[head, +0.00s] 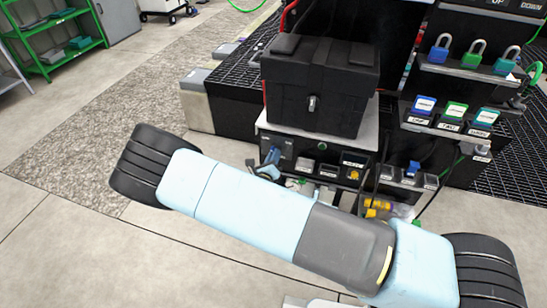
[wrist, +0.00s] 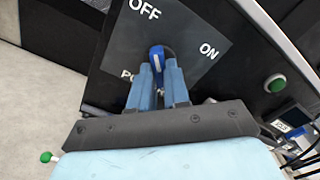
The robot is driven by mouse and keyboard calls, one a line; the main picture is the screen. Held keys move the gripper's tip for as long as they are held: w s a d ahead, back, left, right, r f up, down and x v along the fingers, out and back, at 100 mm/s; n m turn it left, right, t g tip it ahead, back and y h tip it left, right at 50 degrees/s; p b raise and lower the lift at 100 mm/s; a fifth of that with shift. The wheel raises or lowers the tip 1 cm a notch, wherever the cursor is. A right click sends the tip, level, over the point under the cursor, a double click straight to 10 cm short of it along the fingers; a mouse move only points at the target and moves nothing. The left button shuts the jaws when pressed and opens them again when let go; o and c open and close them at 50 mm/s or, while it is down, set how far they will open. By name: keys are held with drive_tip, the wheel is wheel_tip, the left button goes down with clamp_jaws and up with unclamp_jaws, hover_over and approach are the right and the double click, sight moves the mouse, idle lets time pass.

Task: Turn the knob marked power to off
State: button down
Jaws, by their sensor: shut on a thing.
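The blue power knob (wrist: 156,54) sits on a dark panel (wrist: 192,82) in the wrist view. The panel reads OFF at upper left and ON at right; a lower label starting with P is partly hidden by a finger. My gripper (wrist: 158,72) is shut on the knob, one blue finger on each side. The fingers hide part of the knob, and I cannot tell exactly which way it points. In the head view my gripper (head: 269,164) is at the left end of the black front panel, below the black case.
The black latched case (head: 318,88) stands above the panel. A green button (wrist: 275,83) is right of the knob plate. Several padlocks (head: 473,54) and labelled tags (head: 452,114) stand on shelves at right. Open floor (head: 60,240) lies at left.

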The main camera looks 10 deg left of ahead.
drive_tip(key=shift+s+f+n, duration=0.1)
drive_tip(key=shift+f+n, duration=0.05)
drive_tip(key=shift+n, duration=0.35)
drive_tip(key=c, duration=1.1)
unclamp_jaws()
drive_tip(key=s+a, duration=0.1)
drive_tip(key=s, duration=1.2)
drive_tip(key=shift+s, duration=0.3)
